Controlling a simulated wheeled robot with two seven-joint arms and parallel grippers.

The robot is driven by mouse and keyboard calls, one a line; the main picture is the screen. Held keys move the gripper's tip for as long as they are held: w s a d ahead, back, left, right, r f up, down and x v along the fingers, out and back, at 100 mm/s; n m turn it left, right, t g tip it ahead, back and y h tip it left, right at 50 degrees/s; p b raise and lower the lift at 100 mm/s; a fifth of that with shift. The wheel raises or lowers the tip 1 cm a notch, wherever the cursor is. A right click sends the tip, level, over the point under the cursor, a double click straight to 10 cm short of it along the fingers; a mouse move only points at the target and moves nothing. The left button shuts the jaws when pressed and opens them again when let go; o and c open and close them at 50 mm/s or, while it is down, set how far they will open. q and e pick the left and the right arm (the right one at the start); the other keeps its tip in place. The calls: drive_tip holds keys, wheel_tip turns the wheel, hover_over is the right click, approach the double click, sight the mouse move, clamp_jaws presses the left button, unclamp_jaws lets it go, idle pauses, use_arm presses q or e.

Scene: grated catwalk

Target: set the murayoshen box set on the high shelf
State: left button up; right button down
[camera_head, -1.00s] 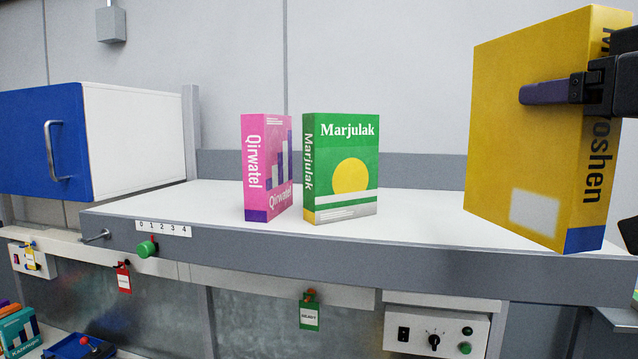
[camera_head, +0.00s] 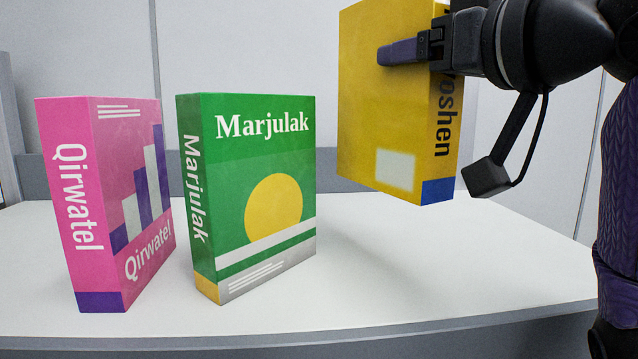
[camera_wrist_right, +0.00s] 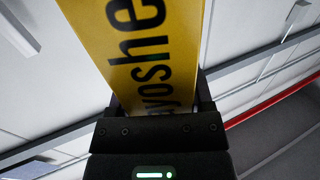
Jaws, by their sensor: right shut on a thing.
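The murayoshen box set (camera_head: 385,110) is yellow with a blue lower corner, a pale patch and black spine lettering. My right gripper (camera_head: 415,50) is shut on it near its top, at the spine side. The box hangs upright above the white high shelf (camera_head: 430,265), right of the green box, and looks apart from the surface. In the right wrist view the yellow spine (camera_wrist_right: 150,55) sits between the fingers of my right gripper (camera_wrist_right: 158,108). The box's top edge is cut off in the head view. My left gripper is not in view.
A green Marjulak box (camera_head: 255,185) and a pink Qirwatel box (camera_head: 105,200) stand upright on the shelf's left part. The shelf is clear right of the green box, up to its grey front edge (camera_head: 450,335). A wall stands behind.

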sight(412, 160)
wheel_tip(412, 160, down, 9)
drive_tip(key=shift+w+a, duration=0.15)
drive_tip(key=shift+f, duration=0.25)
unclamp_jaws()
drive_tip(key=b+v, duration=0.4)
drive_tip(key=v, duration=0.8)
